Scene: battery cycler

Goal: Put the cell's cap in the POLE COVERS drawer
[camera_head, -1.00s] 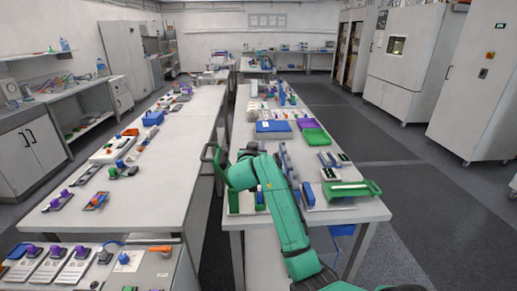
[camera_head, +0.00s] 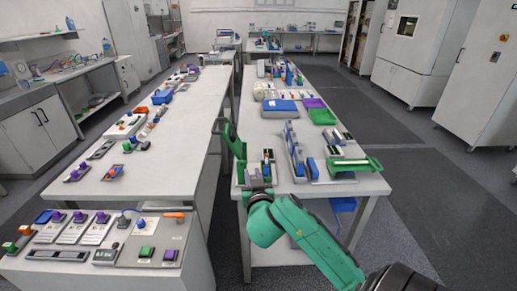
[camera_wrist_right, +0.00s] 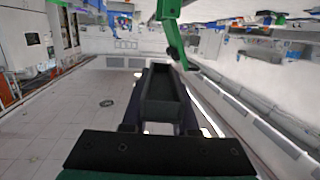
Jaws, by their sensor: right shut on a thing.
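My right gripper (camera_head: 258,181) is at the near left end of the right-hand bench, beside a small fixture (camera_head: 241,174) with a raised green frame (camera_head: 231,138). In the wrist view it is shut on a dark grey, long, box-like piece (camera_wrist_right: 165,98). I cannot tell from its shape whether this is the cell's cap. A green bar (camera_wrist_right: 175,40) shows just beyond that piece. I cannot make out a POLE COVERS label on any drawer. My left gripper is not in view.
Blue blocks (camera_head: 312,168) and a green-handled fixture (camera_head: 352,165) stand to the right on the bench. A blue box (camera_head: 280,107) and a green tray (camera_head: 322,117) lie farther back. The left bench (camera_head: 190,115) has bare room along its right side. An aisle separates the benches.

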